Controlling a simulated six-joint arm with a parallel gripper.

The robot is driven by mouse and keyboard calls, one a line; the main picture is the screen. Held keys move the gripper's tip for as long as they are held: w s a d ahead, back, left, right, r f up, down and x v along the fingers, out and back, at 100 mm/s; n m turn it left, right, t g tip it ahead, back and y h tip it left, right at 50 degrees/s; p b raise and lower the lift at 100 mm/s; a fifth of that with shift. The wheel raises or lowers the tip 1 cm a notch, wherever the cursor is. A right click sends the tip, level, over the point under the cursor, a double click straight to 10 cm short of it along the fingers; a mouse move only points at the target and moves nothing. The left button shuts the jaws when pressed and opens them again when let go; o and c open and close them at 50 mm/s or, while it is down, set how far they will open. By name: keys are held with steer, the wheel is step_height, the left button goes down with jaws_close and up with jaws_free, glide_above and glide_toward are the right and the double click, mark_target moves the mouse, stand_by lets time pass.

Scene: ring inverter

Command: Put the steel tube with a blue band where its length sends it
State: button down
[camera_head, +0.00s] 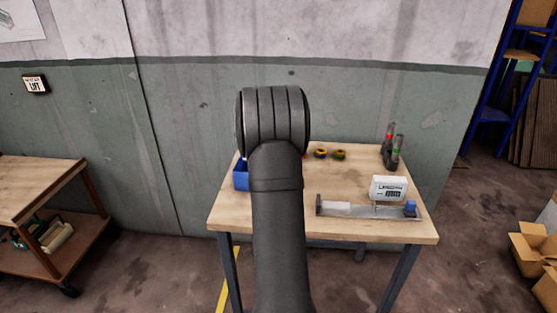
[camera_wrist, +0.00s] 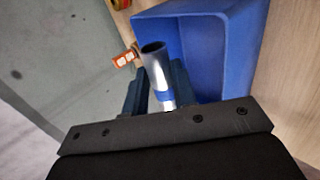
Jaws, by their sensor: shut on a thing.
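The steel tube (camera_wrist: 157,72) with a blue band (camera_wrist: 166,97) is in my gripper (camera_wrist: 157,88) in the wrist view. The jaws are shut on its sides near the blue band, and its open end points away from the wrist. The tube's lower end is hidden by the gripper body. A blue bin (camera_wrist: 232,50) lies just beyond and to the right of the tube; I cannot tell whether the tube is above it or beside it. In the head view my arm hides the gripper and the tube, and the bin (camera_head: 240,181) shows only in part.
A length gauge (camera_head: 365,211) with a display (camera_head: 389,189) stands at the table's front right. A rack (camera_head: 391,160) with red- and green-marked tubes stands at the back right. Small coloured rings (camera_head: 339,155) lie at the back. An orange-and-white tag (camera_wrist: 123,60) is near the bin.

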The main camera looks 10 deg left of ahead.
stand_by(0.3)
steer(key=shift+s+f, duration=0.2)
steer(key=shift+f, duration=1.9)
steer(key=shift+s+f, duration=0.15)
steer(key=shift+f, duration=1.9)
steer(key=shift+a, duration=0.1)
steer(key=c, duration=1.3)
jaws_free()
steer(key=shift+o, duration=1)
steer(key=w+d+r+v, duration=0.1)
steer(key=w+r+v, duration=0.1)
steer(key=v, duration=1.6)
steer(key=shift+s+a+r+t, duration=0.2)
steer(key=shift+a+r+t, duration=0.1)
steer(key=shift+a+r, duration=0.1)
steer(key=shift+f, duration=0.1)
steer(key=x, duration=0.4)
steer(key=f+x, duration=0.1)
steer(key=x, duration=0.3)
steer(key=s+x, duration=0.1)
steer(key=x, duration=0.2)
steer(key=shift+w+f, duration=0.2)
steer(key=shift+f, duration=0.35)
